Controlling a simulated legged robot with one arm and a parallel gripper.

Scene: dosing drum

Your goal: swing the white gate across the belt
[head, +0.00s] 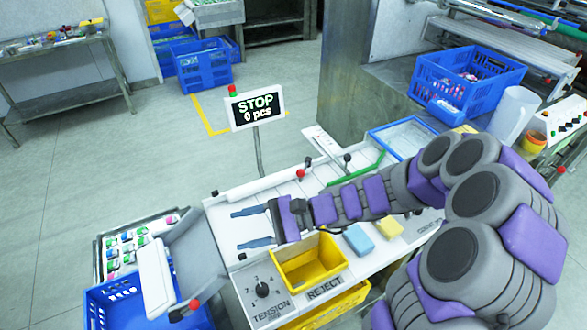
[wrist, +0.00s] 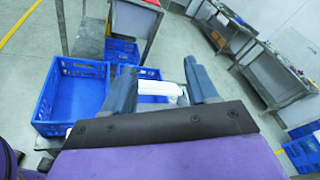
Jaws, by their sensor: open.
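A long white bar (head: 262,184) with a red knob at its right end looks like the gate; it lies along the far edge of the pale bench top, which seems to hold the belt (head: 222,217). My gripper (head: 252,228) is open and empty above the bench's left part, fingers pointing left, on the near side of the bar. A white block (head: 155,279) on a grey chute-like part stands further left. In the wrist view, a white part (wrist: 158,86) shows beyond and between my open fingers (wrist: 160,88); I cannot tell which one.
A yellow bin (head: 308,262), a tension dial (head: 262,290), a blue block (head: 358,239) and a yellow block (head: 389,228) are at the near side. A red-knobbed lever (head: 194,304) stands front left. A STOP sign (head: 255,106) rises behind. Blue crate (head: 120,305) at lower left.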

